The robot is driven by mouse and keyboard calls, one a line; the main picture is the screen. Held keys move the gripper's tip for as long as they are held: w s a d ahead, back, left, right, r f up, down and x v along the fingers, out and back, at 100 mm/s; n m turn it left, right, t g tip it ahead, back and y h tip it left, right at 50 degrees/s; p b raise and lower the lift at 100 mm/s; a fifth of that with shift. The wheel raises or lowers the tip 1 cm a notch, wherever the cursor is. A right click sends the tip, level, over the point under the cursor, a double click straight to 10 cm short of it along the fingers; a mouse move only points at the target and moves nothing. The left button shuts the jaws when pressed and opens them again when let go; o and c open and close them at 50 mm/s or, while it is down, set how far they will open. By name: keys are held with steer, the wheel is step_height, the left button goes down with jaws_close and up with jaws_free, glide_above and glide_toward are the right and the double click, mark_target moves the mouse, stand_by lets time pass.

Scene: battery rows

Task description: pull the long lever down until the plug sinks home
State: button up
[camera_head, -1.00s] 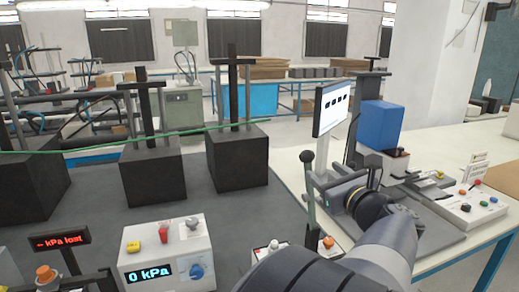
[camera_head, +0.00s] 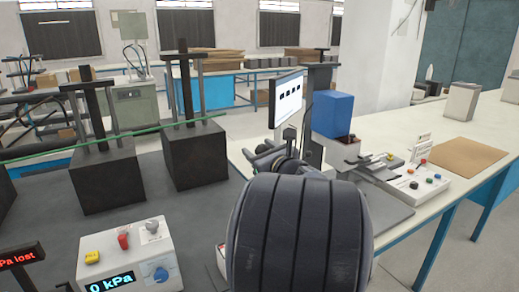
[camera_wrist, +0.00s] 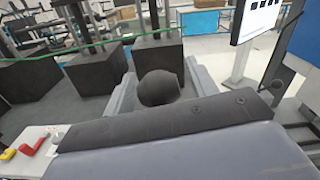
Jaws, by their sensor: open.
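The long lever's round black knob (camera_wrist: 158,88) shows in the wrist view between the two grey fingers of my gripper (camera_wrist: 160,72). The fingers are open, with a gap visible on each side of the knob. The lever's shaft is hidden below the knob. In the head view my dark, ribbed arm covers the lever and most of my gripper. I cannot make out the plug in either view.
A white pressure box (camera_head: 127,262) reading 0 kPa stands at the front left beside a red-lettered sign (camera_head: 15,255). Dark blocks with posts (camera_head: 107,178) stand behind. A monitor (camera_head: 287,98), blue box (camera_head: 332,115) and button panel (camera_head: 415,183) stand beyond my arm.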

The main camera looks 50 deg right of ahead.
steer(key=shift+c, duration=0.2)
jaws_close()
stand_by(0.3)
